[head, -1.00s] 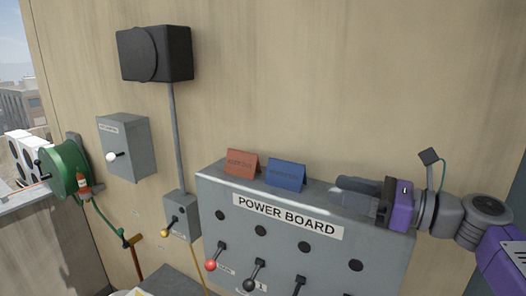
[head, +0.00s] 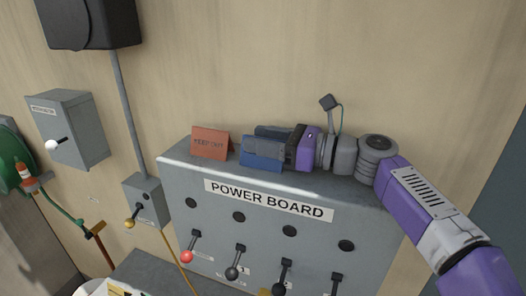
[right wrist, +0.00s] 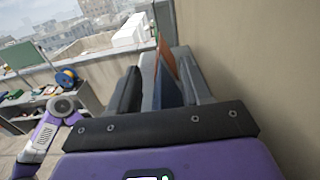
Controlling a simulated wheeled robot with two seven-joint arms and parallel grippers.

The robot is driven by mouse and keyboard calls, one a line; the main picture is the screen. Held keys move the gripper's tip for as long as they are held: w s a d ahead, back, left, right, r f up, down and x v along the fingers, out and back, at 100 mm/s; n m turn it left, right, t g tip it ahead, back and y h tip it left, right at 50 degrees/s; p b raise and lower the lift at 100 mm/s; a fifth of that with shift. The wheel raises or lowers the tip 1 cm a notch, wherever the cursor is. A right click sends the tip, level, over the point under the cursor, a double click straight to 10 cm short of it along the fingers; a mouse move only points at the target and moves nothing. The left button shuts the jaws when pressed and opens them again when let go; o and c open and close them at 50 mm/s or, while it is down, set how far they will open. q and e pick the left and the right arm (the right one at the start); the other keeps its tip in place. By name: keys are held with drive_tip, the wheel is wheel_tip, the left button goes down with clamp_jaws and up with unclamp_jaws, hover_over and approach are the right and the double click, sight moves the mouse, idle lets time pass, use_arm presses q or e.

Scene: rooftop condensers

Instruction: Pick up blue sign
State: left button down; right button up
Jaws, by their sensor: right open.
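The blue sign (head: 261,163) is a small folded tent card on top of the grey power board, beside the orange-red sign (head: 210,142). My right gripper (head: 257,140) is open and level along the board's top, with one finger in front of the blue sign and one behind it. In the right wrist view, the blue sign (right wrist: 168,88) stands between the two spread fingers, nearer the right one. The orange-red sign (right wrist: 167,55) shows just beyond it. I cannot tell whether either finger touches the blue sign. My left gripper is not in view.
The power board (head: 215,225) has several levers on its front, one with a red knob (head: 186,257). The plywood wall (head: 270,70) rises close behind the signs. A grey switch box (head: 75,130) and a small lever box (head: 148,200) are at left.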

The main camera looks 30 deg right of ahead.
clamp_jaws()
idle(0.4)
